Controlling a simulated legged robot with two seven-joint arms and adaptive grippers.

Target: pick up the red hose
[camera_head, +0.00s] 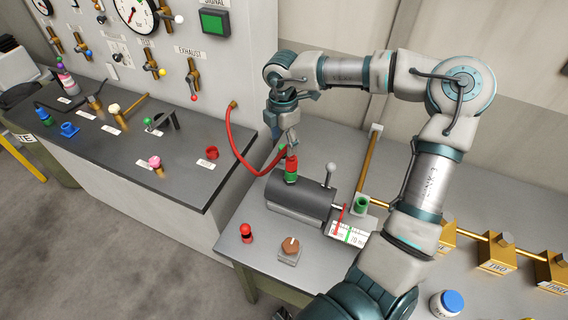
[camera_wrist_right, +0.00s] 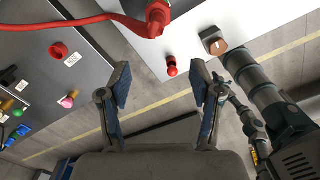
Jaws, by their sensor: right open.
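The red hose (camera_head: 240,155) runs from a brass fitting on the panel wall and hangs in a curve towards the dark cylinder on the right table. Its near end, by a red connector (camera_head: 291,166) with a green band, is partly hidden behind my gripper. My right gripper (camera_head: 289,140) is just above that connector. In the right wrist view, the hose (camera_wrist_right: 85,21) and the red connector (camera_wrist_right: 157,18) are at the top edge, beyond the spread fingers of my right gripper (camera_wrist_right: 162,82). It is open and empty. My left gripper does not show.
The dark cylinder (camera_head: 298,198) lies on the table with a lever, a gauge and a brass pipe beside it. A red knob (camera_head: 246,232) and a brown dial (camera_head: 290,247) stand in front. The dark counter (camera_head: 110,140) at left holds several small fittings.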

